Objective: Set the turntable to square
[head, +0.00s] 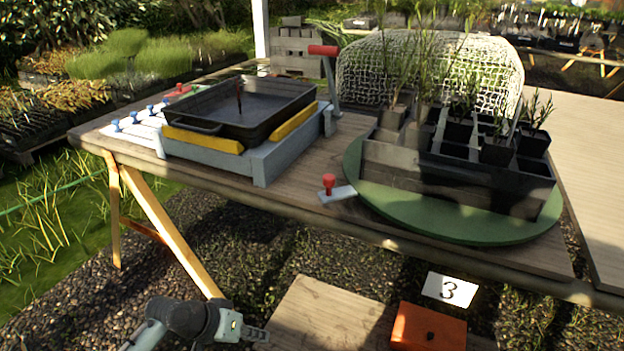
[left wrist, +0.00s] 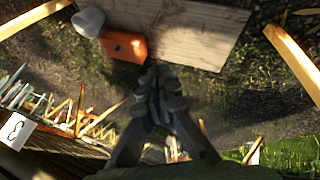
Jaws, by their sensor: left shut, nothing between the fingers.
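The turntable (head: 440,222) is a round green disc on the right part of the wooden table. A dark crate (head: 455,178) with compartments and several potted plants stands on it, its long front side slanting down to the right. A grey lever with a red knob (head: 329,184) lies at the disc's left edge; whether it touches the disc I cannot tell. My left gripper (head: 262,336) is shut and empty, low in front of the table, well apart from the turntable. It also shows shut in the left wrist view (left wrist: 158,75). My right gripper is not in view.
A grey stand (head: 262,160) with yellow strips holds a black tray (head: 215,128) on the table's left part; a red-handled lever (head: 328,75) rises beside it. An orange box (head: 428,327), a card marked 3 (head: 450,289) and a wooden board (head: 325,315) are below the table's front edge.

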